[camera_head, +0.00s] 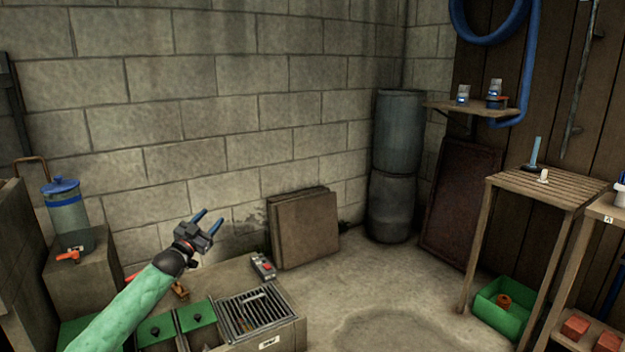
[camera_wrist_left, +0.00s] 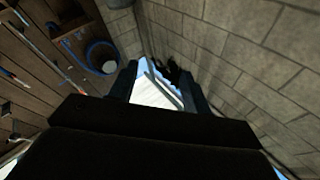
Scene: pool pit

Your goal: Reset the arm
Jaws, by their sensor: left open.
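My left arm in its green sleeve comes in from the lower left in the head view. My left gripper (camera_head: 208,220) is raised above the low bench, with its two blue-tipped fingers spread apart and nothing seen between them. In the left wrist view the gripper (camera_wrist_left: 158,85) shows as dark jaws with a gap, through which bright white and a bit of wall show. My right gripper is in neither view.
Below the left gripper is a bench with a metal grate (camera_head: 252,314), green boxes (camera_head: 196,317) and a grey device with a red button (camera_head: 263,267). A slatted table (camera_head: 545,188) and a green crate (camera_head: 503,310) stand at right. The middle floor (camera_head: 400,290) is clear.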

